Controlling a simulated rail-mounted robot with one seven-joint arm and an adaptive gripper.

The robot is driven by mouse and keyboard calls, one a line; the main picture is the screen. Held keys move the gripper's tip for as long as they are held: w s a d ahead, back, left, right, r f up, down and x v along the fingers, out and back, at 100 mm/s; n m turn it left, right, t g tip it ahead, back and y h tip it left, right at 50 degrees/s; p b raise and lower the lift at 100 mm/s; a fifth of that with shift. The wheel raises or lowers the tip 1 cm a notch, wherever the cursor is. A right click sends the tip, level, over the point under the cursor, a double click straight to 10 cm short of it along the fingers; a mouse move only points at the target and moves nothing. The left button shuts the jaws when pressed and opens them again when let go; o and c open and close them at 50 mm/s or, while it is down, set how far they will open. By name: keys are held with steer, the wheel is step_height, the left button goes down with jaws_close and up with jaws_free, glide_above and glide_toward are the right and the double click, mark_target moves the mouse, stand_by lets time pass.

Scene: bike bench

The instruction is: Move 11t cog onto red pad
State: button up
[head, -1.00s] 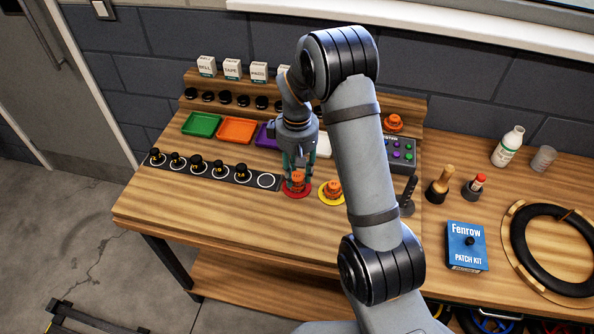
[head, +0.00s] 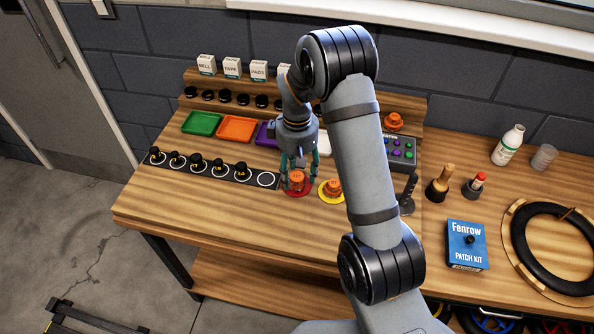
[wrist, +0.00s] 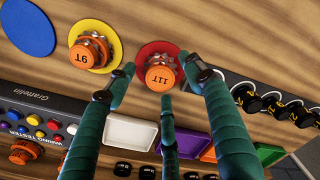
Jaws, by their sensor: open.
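The 11T cog (wrist: 161,76), an orange-capped piece marked 11T, sits on the red pad (wrist: 146,52) on the bench. It also shows in the head view (head: 297,180), with the red pad (head: 299,193) around its base. My gripper (wrist: 160,88) is open, its green fingers apart just above and around the cog, not visibly closed on it. In the head view my gripper (head: 298,172) points down over the red pad. A 9T cog (wrist: 86,54) sits on the yellow pad (wrist: 103,26) beside it.
A blue pad (wrist: 27,28) is bare. A black strip (head: 222,173) holding several black-knobbed pieces lies left of the red pad. Green (head: 202,124) and orange (head: 237,130) trays stand behind. Another orange cog (head: 393,121) is on the ledge behind the tester box (head: 402,150).

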mark_target(297, 176)
step_height(297, 176, up, 12)
steer(key=shift+r, duration=0.2)
steer(key=shift+f, duration=0.15)
stand_by(0.5)
step_height(297, 176, down, 12)
steer(key=shift+r, duration=0.1)
steer(key=shift+w+r, duration=0.1)
steer(key=shift+r, duration=1.45)
